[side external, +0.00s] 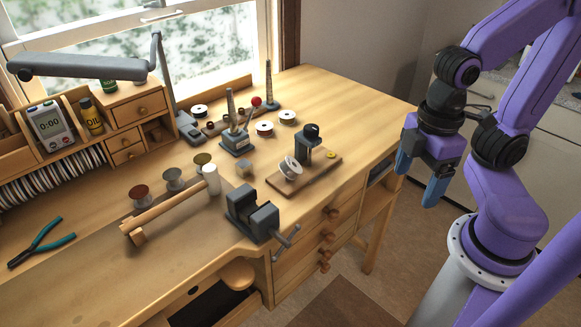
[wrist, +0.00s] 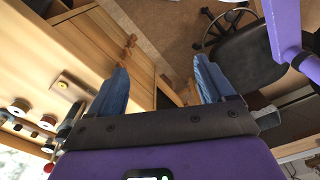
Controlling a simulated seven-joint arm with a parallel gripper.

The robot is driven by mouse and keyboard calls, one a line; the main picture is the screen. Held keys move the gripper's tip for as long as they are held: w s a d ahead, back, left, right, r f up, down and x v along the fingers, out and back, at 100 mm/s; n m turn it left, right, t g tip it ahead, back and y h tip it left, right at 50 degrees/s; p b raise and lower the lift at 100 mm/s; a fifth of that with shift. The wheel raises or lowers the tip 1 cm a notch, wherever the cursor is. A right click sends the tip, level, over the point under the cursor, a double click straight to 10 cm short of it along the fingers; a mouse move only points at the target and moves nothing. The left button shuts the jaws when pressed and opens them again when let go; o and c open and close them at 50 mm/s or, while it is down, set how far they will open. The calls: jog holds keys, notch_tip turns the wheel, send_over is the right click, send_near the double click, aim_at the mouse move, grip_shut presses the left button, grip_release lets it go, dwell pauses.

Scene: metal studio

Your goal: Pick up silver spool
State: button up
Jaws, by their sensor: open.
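A silver-grey spool (side external: 173,179) stands on the workbench in the side view, between a reddish-brown spool (side external: 138,193) and a brass-coloured spool (side external: 202,162). My gripper (side external: 417,178) is open and empty, off the bench's right edge, far from the silver spool. In the wrist view its blue fingers (wrist: 160,72) are spread apart with nothing between them. That view shows some spools (wrist: 20,106) at the left, but I cannot tell whether the silver one is among them.
A grey vise (side external: 252,214) sits at the bench's front edge. A winder on a wooden board (side external: 312,173) and a steel post block (side external: 235,140) stand right of the spools. A lamp arm (side external: 85,65) hangs at the back left. The bench's far right is clear.

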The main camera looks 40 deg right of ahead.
notch_tip(320, 180, up, 4)
jog(key=w+a+f+m+t+y, duration=0.1)
jog(key=w+a+m+t+y, duration=0.2)
jog(key=a, duration=0.5)
jog(key=w+a+f+m+t+y, duration=0.1)
jog(key=w+a+m+y, duration=0.3)
jog(key=a, duration=0.4)
jog(key=w+d+m+t+h, duration=0.5)
jog(key=w+d+m+t, duration=0.3)
jog(key=w+d+t, duration=0.25)
send_near(296, 167)
jog(key=w, duration=0.1)
jog(key=w+a, duration=0.1)
jog(key=w, duration=0.1)
jog(key=shift+a+t, duration=0.15)
jog(key=shift+t, duration=0.2)
jog(key=shift+f, duration=0.45)
jog(key=shift+x, duration=3.75)
jog(key=c, duration=1.1)
jog(key=shift+c, duration=0.2)
